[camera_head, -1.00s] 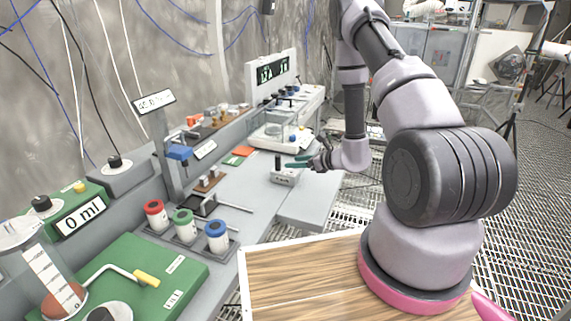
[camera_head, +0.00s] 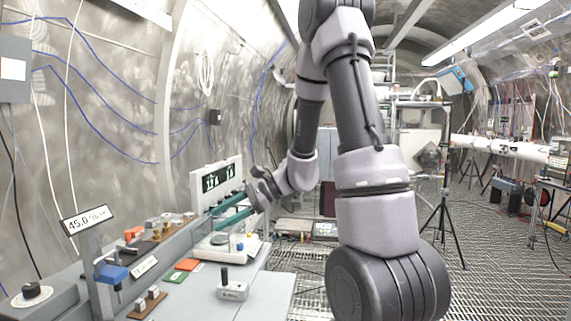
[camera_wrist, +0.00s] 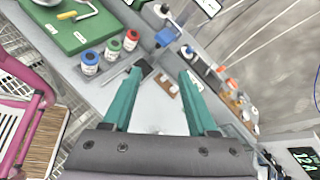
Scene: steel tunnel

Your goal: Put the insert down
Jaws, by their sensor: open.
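My gripper (camera_head: 216,218) has two teal fingers. They are spread apart with nothing between them, which the wrist view (camera_wrist: 159,75) also shows. In the head view the gripper is raised above the bench, near the balance. A small grey block with an upright black post (camera_head: 225,277) stands on the bench, below the gripper in the picture and apart from it. I cannot tell for certain which piece is the insert. A brown holder with small metal pieces (camera_head: 147,303) lies further left, and it shows between the fingers in the wrist view (camera_wrist: 169,87).
A white balance (camera_head: 226,245) and a display with green digits (camera_head: 216,181) stand behind. Green and orange pads (camera_head: 187,264) lie flat. A stand with a blue clamp (camera_head: 112,273) rises at left. Red, green and blue-capped jars (camera_wrist: 112,49) show in the wrist view.

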